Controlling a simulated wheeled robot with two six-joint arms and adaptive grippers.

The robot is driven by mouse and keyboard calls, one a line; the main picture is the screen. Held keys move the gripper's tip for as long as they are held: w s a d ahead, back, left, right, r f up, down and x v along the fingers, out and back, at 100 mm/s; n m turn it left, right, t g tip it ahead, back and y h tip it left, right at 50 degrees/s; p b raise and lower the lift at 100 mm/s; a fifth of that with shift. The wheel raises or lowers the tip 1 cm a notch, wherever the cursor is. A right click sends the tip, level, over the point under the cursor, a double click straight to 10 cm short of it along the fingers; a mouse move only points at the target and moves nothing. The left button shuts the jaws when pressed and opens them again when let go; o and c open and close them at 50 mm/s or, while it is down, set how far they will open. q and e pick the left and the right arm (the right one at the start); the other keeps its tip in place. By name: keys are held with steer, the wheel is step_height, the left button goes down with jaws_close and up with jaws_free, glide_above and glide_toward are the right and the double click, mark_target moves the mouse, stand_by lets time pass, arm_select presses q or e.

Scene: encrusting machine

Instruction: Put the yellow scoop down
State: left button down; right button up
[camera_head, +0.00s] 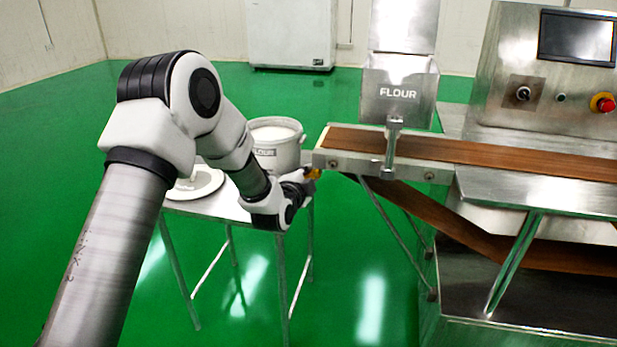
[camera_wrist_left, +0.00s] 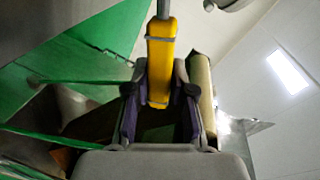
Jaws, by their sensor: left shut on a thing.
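The yellow scoop (camera_wrist_left: 160,50) shows in the left wrist view as a yellow handle with grey bands and a metal shaft at its upper end. My left gripper (camera_wrist_left: 160,85) is shut on this handle, one finger on each side. In the head view only a small yellow bit of the scoop (camera_head: 314,173) shows at the tip of my left gripper (camera_head: 306,178), near the left end of the conveyor. The rest of the scoop is hidden there. My right gripper is in neither view.
A small metal table (camera_head: 222,207) holds a flour bucket (camera_head: 278,147) and a round white dish (camera_head: 196,184), partly behind my left arm. The machine's brown conveyor belt (camera_head: 470,152) and flour hopper (camera_head: 398,95) stand to the right. Green floor lies open in front.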

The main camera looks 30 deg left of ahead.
arm_select(q)
steer(key=c, duration=1)
jaws_free()
steer(key=shift+f, duration=0.15)
steer(key=shift+s+r, duration=0.15)
steer(key=shift+r, duration=0.1)
steer(key=p+v, duration=0.3)
steer(key=v, duration=0.9)
steer(key=s+d+f+n+g+h, duration=0.1)
steer(key=s+d+f+n+g, duration=0.15)
steer(key=f, duration=0.45)
steer(key=s+d+f+n+g, duration=0.1)
steer(key=s+f+g, duration=0.1)
steer(key=s+f, duration=0.35)
steer(key=s+d+f+n+g+h, duration=0.1)
steer(key=s+f+g, duration=0.15)
steer(key=f, duration=0.55)
steer(key=s+d+f+n+g, duration=0.2)
steer(key=s+f, duration=0.4)
steer(key=s, duration=0.5)
steer(key=s+d+f+n+g, duration=0.1)
steer(key=s+f+n+g, duration=0.4)
steer(key=s, duration=0.7)
step_height(320, 180, down, 2)
steer(key=shift+d+f+g, duration=0.2)
steer(key=shift+d+g, duration=0.2)
steer(key=shift+g, duration=0.6)
